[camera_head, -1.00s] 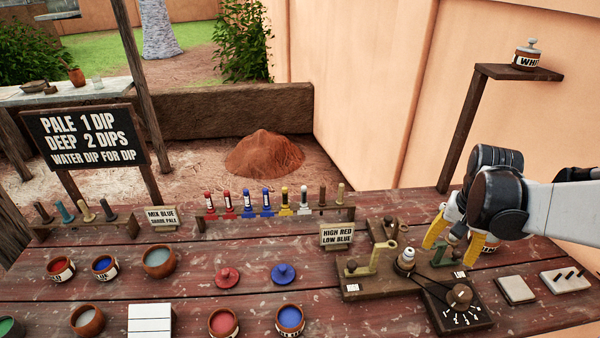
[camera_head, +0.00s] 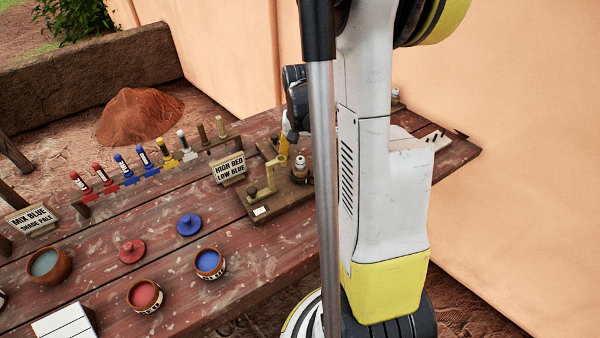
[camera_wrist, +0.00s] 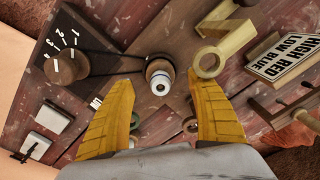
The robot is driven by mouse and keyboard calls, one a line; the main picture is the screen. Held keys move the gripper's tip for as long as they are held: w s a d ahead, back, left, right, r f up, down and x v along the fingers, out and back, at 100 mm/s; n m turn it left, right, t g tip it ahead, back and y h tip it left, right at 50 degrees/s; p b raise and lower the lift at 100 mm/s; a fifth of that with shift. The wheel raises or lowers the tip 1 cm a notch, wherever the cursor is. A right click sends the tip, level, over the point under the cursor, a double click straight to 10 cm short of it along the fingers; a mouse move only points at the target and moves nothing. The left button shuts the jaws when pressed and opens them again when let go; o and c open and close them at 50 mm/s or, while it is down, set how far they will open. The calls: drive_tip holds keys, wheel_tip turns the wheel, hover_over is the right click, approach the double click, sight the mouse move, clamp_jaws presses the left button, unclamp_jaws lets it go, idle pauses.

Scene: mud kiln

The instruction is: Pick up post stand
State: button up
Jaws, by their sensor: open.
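My gripper (camera_wrist: 160,80) is open and empty in the wrist view, its two yellow fingers pointing down over the wooden board. A round piece with a white top (camera_wrist: 158,76) stands on the board between and just beyond the fingertips, apart from them. An olive bracket (camera_wrist: 228,40) with a ring end is beside the right fingertip. In the head view the bracket (camera_head: 268,181) and the white-topped piece (camera_head: 299,166) show on the board. My gripper there (camera_head: 284,137) is mostly hidden behind my arm. I cannot tell for sure which piece is the post stand.
A sign reading HIGH RED LOW BLUE (camera_head: 229,168) stands beside the board. A numbered dial with a knob (camera_wrist: 66,64) lies left in the wrist view. Pots, including a blue one (camera_head: 209,263), and a rack of colored bottles (camera_head: 146,160) occupy the table. A wall rises behind.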

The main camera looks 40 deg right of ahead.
wheel_tip(320, 180, down, 3)
drive_tip(key=shift+f+b, duration=0.1)
drive_tip(key=shift+b, duration=0.3)
drive_tip(key=shift+c, duration=0.5)
drive_tip(key=c, duration=1)
drive_tip(key=shift+r, duration=0.25)
